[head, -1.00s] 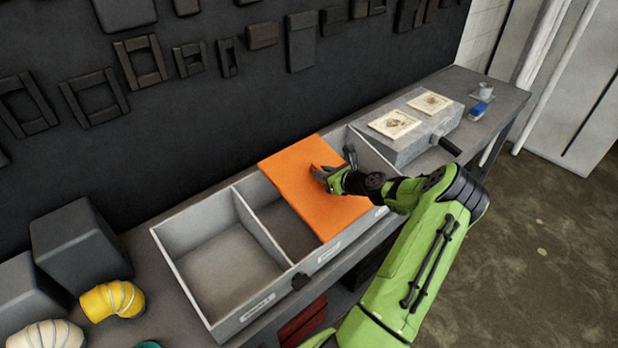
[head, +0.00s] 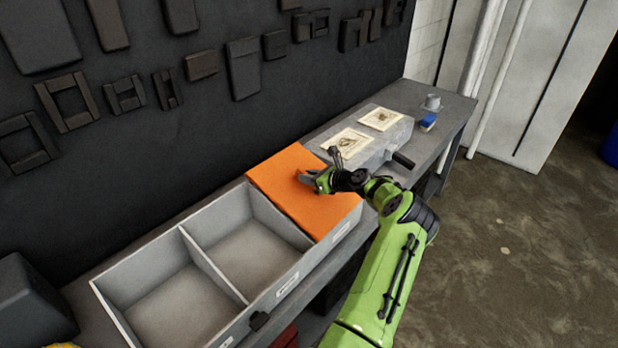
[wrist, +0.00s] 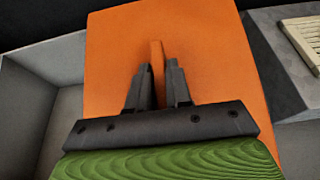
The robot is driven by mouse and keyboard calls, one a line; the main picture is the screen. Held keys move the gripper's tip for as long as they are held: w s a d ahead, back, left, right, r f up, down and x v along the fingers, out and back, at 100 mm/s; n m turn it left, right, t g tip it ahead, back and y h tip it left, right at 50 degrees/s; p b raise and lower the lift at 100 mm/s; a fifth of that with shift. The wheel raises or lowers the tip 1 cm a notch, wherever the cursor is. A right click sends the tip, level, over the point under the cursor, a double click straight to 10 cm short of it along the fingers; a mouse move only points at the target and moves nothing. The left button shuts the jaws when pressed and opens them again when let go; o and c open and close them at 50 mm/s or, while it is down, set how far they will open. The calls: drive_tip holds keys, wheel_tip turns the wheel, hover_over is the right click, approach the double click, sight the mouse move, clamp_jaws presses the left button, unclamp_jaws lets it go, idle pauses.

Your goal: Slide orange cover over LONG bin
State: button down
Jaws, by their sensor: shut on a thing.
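The orange cover (head: 290,212) lies flat over the rightmost compartment of the grey three-part bin (head: 176,315). My gripper (head: 310,181) is on top of the cover, shut on its upright orange handle (wrist: 157,66), which shows between the fingers in the wrist view. The middle compartment (head: 251,256) and the left compartment (head: 175,300) are open and look empty. Small white labels (head: 287,286) sit on the bin's front face, too small to read. My arm hides part of the bin's right front.
A grey box (head: 378,150) with two cream plates on top and a dark handle stands just right of the bin. A blue item (head: 428,122) and a grey cup (head: 432,102) are at the bench's far end. The dark tool wall (head: 140,160) rises behind.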

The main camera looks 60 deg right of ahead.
drive_tip(key=shift+s+d+r, duration=0.1)
drive_tip(key=shift+d+r, duration=0.05)
drive_tip(key=c, duration=1.5)
unclamp_jaws()
drive_tip(key=o, duration=0.4)
drive_tip(key=shift+d, duration=0.15)
drive_tip(key=b+v, duration=0.1)
drive_tip(key=v, duration=1.4)
drive_tip(key=shift+s, duration=0.3)
